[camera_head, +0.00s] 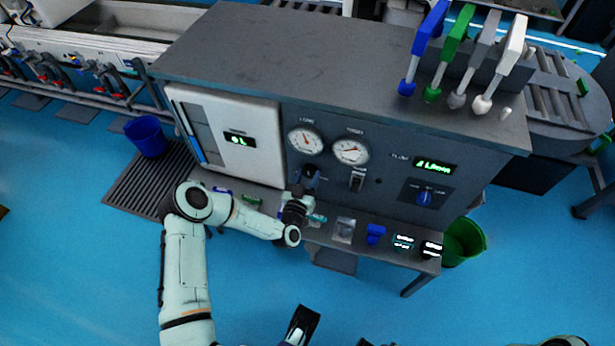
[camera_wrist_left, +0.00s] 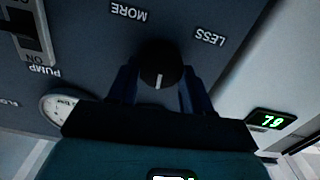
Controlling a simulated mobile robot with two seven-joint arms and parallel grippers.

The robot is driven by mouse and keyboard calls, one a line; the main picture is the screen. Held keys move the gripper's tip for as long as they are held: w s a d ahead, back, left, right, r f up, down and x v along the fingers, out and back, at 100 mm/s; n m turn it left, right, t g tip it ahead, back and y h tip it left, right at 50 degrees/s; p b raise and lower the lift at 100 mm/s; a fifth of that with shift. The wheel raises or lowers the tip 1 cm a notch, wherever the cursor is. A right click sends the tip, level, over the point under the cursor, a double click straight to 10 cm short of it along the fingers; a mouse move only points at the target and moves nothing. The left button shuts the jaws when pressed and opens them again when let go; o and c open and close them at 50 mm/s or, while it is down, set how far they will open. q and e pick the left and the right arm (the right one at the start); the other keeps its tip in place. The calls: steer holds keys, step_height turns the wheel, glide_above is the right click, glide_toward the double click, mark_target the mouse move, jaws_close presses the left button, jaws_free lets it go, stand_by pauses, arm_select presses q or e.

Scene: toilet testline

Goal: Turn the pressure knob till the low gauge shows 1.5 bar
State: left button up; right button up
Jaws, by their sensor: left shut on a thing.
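The low gauge (camera_head: 305,141) is a round white dial on the grey bench front; its needle points up and slightly left, too small to read exactly. The target gauge (camera_head: 351,152) is beside it, its needle pointing right. The black pressure knob (camera_wrist_left: 160,65) has a white mark and sits between the labels MORE and LESS, upside down in the wrist view. My left gripper (camera_head: 304,186) is at the knob below the low gauge. In the wrist view its dark blue fingers (camera_wrist_left: 160,85) are on both sides of the knob, shut on it.
Right of the knob are a pump switch (camera_head: 357,180) and a blue flow knob (camera_head: 425,198). A white panel with a green display (camera_head: 239,140) is on the left. A low shelf with small items (camera_head: 345,230) runs below. Coloured handles (camera_head: 458,97) stand on top.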

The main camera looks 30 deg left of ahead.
arm_select(q)
steer(key=n, duration=0.6)
steer(key=shift+a+f+n, duration=0.1)
steer(key=shift+n, duration=0.3)
steer(key=n, duration=0.3)
steer(key=shift+s+f+n, duration=0.1)
steer(key=shift+n, duration=2.3)
arm_select(e)
steer(key=shift+w+f, duration=0.1)
steer(key=shift+w, duration=0.05)
arm_select(q)
steer(key=o, duration=1)
steer(key=shift+a, duration=0.1)
steer(key=shift+o, duration=0.2)
steer(key=p+v, duration=0.2)
steer(key=v, duration=1.1)
steer(key=shift+s, duration=0.2)
arm_select(e)
steer(key=shift+g, duration=0.5)
steer(key=s, duration=0.1)
steer(key=s+a+r, duration=0.1)
steer(key=s+r, duration=0.1)
steer(key=shift+s+a+r, duration=0.15)
steer(key=shift+a+r, duration=0.1)
